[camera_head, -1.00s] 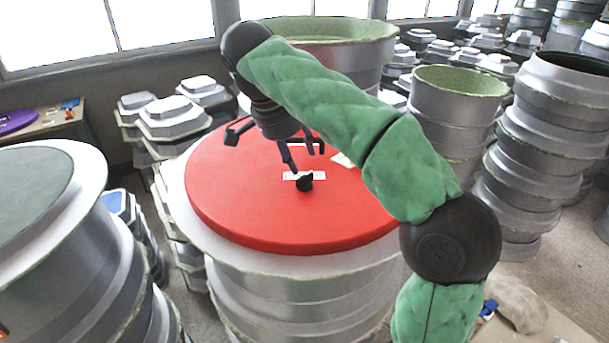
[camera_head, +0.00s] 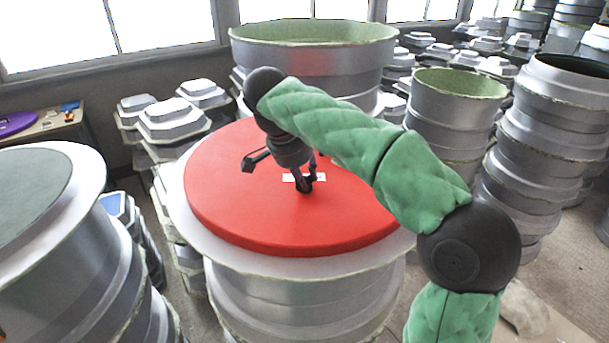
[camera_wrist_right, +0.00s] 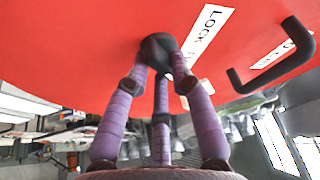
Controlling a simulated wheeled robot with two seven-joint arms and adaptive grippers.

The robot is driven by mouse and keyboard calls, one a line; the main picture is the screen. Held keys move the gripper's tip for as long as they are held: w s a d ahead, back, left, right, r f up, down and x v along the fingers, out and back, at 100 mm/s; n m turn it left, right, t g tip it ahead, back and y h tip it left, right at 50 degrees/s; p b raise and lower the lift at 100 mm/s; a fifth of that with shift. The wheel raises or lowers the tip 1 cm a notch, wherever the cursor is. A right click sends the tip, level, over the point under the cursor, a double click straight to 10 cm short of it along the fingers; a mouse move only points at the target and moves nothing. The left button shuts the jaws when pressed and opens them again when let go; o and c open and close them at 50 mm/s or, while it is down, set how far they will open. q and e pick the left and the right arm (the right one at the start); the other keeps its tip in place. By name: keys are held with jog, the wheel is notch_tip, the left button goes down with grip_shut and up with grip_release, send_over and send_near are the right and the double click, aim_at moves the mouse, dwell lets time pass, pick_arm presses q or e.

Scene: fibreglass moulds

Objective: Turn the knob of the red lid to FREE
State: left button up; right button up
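The round red lid (camera_head: 235,205) lies on a white-rimmed grey mould. My right gripper (camera_head: 304,188) reaches down to the small black knob on the lid. In the right wrist view its purple fingers (camera_wrist_right: 160,65) converge around the knob (camera_wrist_right: 158,42) and appear shut on it. A white label reading LOCK (camera_wrist_right: 207,28) lies beside the knob; part of it shows in the head view (camera_head: 320,177). A second white label (camera_wrist_right: 272,54) is partly covered by a black handle (camera_wrist_right: 273,74), so its word is unreadable. My left gripper is not in view.
Another grey mould (camera_head: 85,250) stands close at left. A tall green-lined mould (camera_head: 315,35) stands behind the lid, and stacked moulds (camera_head: 530,130) stand at right. A table (camera_head: 60,122) with a purple disc is at far left.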

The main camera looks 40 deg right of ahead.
grip_shut()
jog(key=shift+n, duration=0.6)
jog(key=o, duration=0.8)
grip_release()
jog(key=v, duration=1.2)
jog(key=shift+s, duration=0.2)
jog(key=shift+d, duration=0.2)
